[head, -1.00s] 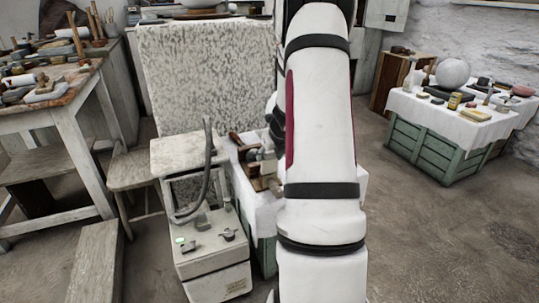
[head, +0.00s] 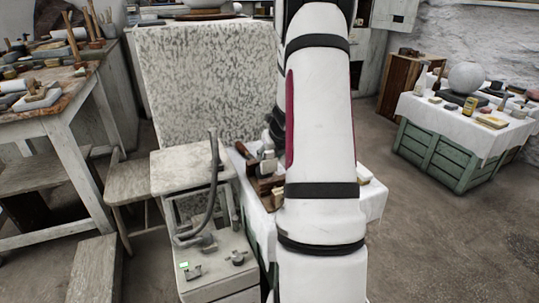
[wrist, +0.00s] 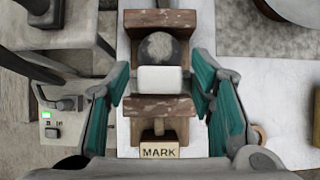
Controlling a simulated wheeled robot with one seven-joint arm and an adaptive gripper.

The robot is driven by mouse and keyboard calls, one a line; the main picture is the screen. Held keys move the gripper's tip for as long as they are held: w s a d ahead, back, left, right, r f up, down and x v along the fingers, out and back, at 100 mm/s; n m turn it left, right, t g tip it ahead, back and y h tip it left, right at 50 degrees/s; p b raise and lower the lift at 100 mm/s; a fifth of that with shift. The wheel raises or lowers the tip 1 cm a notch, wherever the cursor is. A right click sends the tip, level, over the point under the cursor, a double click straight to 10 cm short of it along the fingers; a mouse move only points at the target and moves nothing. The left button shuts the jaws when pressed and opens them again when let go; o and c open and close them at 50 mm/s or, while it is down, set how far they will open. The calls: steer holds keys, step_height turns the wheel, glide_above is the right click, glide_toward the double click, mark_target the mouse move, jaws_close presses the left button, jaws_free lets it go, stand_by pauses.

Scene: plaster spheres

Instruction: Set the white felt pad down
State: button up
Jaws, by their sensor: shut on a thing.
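The white felt pad (wrist: 160,79) shows in the wrist view as a small pale block between my gripper's fingertips (wrist: 160,78). The two teal-lined fingers stand on its left and right, and my gripper is shut on it. The contact at its sides is hard to make out. Behind it lies a brown wooden holder (wrist: 157,19) with a mottled grey ball (wrist: 159,46) in it. Whether the pad touches the holder I cannot tell. In the head view my white arm hides the gripper and the pad.
A block lettered MARK (wrist: 160,150) lies at the holder's near end. A white cloth (head: 372,201) covers the work table. A grey machine (head: 215,262) with a hose stands on its left. A green crate table (head: 440,157) is at the right, with open floor before it.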

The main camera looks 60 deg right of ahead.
mark_target(270, 169)
steer(key=shift+s+a+f+b, duration=0.1)
steer(key=shift+b, duration=0.2)
step_height(270, 169, down, 5)
steer(key=b, duration=0.5)
steer(key=shift+f, duration=0.2)
steer(key=shift+f+b, duration=0.7)
steer(key=shift+b, duration=0.2)
stand_by(1.2)
steer(key=o, duration=1.2)
steer(key=shift+o, duration=0.2)
steer(key=shift+r, duration=0.1)
steer(key=shift+r+p, duration=2)
steer(key=shift+p, duration=0.1)
